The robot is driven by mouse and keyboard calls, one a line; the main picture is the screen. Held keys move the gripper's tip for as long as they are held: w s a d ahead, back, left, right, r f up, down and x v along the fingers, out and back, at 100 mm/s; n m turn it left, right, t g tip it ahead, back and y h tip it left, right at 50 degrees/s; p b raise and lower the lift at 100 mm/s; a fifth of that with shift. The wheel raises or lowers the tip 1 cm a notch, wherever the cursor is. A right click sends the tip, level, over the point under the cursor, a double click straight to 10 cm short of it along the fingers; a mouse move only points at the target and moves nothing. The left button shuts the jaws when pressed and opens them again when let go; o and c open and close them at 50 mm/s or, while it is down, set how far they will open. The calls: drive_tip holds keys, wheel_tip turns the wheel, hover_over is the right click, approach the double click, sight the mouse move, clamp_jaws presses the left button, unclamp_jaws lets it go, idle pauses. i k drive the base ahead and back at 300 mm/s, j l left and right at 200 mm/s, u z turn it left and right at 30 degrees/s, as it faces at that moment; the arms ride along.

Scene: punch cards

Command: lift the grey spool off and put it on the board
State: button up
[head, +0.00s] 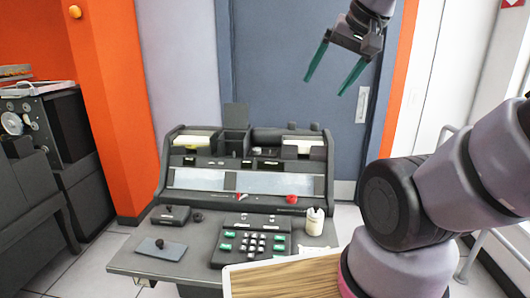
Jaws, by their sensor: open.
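My gripper (325,87) is high at the top right, in front of the grey-blue door. Its two green fingers are spread and point down, with nothing between them. It is above and apart from the console. A wooden board (272,281) with a pale edge shows at the bottom, partly cut off by the frame and overlapped by my arm. I cannot clearly make out the grey spool. A small dark round piece (198,216) on the left of the desk and a pale upright cylinder (315,223) on its right are too small to name surely.
A dark console (140,268) with a keypad (252,243), a flat dark pad (147,252) and a red knob (292,198) fills the middle. Its raised back has open compartments. Dark machinery (70,125) stands at the left. The air between gripper and console is clear.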

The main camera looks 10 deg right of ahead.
sight(258, 151)
drive_tip(key=k+l+u, duration=0.15)
drive_tip(key=l, duration=0.15)
drive_tip(key=k+l+u, duration=0.15)
drive_tip(key=l, duration=0.2)
drive_tip(key=l+u, duration=0.35)
drive_tip(key=l, duration=0.5)
drive_tip(key=l+u, duration=0.3)
drive_tip(key=l, duration=0.55)
drive_tip(key=i+l+u, duration=0.3)
drive_tip(key=l, duration=0.55)
drive_tip(key=i+l+u, duration=0.1)
drive_tip(key=l+u, duration=0.25)
drive_tip(key=l, duration=0.5)
drive_tip(key=l+u, duration=0.3)
drive_tip(key=l, duration=0.6)
drive_tip(key=i+l+u, duration=0.15)
drive_tip(key=l, duration=0.2)
drive_tip(key=i+l+u, duration=0.1)
drive_tip(key=l, duration=0.25)
drive_tip(key=i+l+u, duration=0.15)
drive_tip(key=l, duration=0.2)
drive_tip(key=l+u, duration=0.15)
drive_tip(key=l, duration=0.2)
drive_tip(key=i, duration=0.05)
